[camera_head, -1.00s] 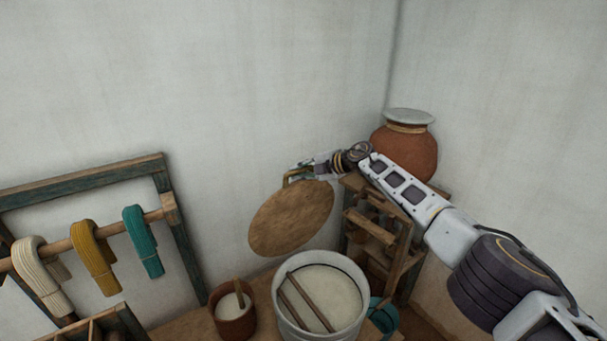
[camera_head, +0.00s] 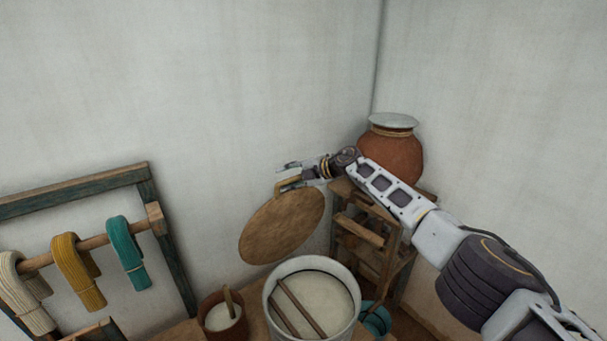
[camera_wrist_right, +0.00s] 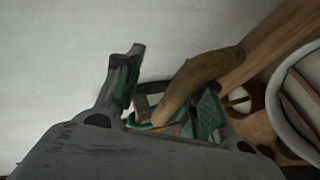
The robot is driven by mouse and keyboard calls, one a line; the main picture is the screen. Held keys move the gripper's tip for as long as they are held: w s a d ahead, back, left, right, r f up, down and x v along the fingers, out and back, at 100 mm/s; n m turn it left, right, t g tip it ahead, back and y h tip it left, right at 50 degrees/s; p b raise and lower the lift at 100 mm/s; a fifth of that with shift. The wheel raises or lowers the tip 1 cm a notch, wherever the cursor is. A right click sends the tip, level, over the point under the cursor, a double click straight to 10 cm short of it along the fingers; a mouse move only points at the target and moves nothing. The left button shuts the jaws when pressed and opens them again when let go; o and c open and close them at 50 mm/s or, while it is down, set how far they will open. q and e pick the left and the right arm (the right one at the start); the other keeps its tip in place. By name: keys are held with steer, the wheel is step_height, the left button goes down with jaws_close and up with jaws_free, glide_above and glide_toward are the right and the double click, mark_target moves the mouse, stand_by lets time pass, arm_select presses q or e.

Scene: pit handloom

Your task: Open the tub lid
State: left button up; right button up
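The tub (camera_head: 356,296) stands uncovered at the bottom of the head view, with pale contents and two sticks across its mouth. Its round wooden lid (camera_head: 283,226) is off the tub, tilted up near the wall, behind and left of it. My right gripper (camera_head: 287,175) is at the handle on the lid's upper edge. In the right wrist view, the fingers (camera_wrist_right: 170,95) are spread apart, with the curved handle (camera_wrist_right: 190,84) between them, nearer the right finger. Whether the lid rests against the wall cannot be told. My left gripper is not in view.
A brown cup (camera_head: 222,318) with a stick stands left of the tub, and a teal pot (camera_head: 375,320) right of it. A wooden rack (camera_head: 360,240) and a clay jar (camera_head: 392,155) stand behind. Yarn hanks (camera_head: 78,270) hang on a frame at left.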

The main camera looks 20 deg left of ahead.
steer(key=shift+d+r, duration=0.1)
steer(key=shift+d, duration=0.05)
steer(key=v, duration=1.1)
steer(key=shift+d+r, duration=0.2)
steer(key=shift+d, duration=0.1)
stand_by(0.7)
steer(key=shift+a, duration=0.1)
